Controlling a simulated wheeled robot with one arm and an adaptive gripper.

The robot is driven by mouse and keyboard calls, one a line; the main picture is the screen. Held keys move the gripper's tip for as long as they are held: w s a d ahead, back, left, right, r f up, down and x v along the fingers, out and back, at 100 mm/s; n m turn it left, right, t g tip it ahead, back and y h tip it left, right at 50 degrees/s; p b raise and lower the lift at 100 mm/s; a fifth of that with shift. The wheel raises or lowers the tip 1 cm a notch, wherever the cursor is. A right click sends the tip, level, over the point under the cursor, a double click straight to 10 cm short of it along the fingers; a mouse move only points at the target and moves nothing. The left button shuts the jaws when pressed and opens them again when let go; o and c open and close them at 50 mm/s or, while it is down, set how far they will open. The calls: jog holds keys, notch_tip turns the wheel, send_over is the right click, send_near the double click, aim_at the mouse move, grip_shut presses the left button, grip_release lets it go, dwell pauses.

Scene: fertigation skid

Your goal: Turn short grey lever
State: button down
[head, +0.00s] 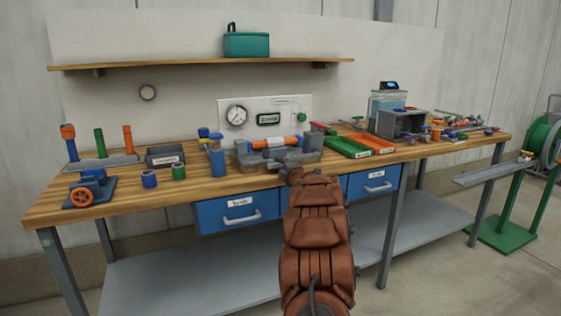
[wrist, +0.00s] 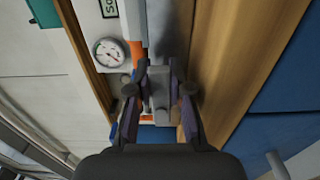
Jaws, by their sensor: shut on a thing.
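In the wrist view, my gripper (wrist: 158,72) is shut on a small grey part (wrist: 158,88), which looks like the short grey lever. One dark finger lies on each side of it, and its far end is partly hidden. In the head view, my gripper (head: 287,165) is at the front of the grey fixture on the bench, largely hidden by my brown arm. An orange and white pipe (head: 268,142) runs across the fixture just behind. The lever cannot be made out clearly in the head view.
A panel with a round gauge (head: 236,116) stands behind the fixture. Blue drawers (head: 240,211) hang below the wooden bench (head: 120,193). The bench's front left is partly clear.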

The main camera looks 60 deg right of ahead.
dwell(0.6)
jog(key=c, duration=1.1)
grip_release()
jog(key=shift+o, duration=0.3)
jog(key=shift+f, duration=0.15)
jog(key=shift+f, duration=0.1)
jog(key=shift+s, duration=0.1)
jog(key=v, duration=0.8)
jog(key=shift+r, duration=0.3)
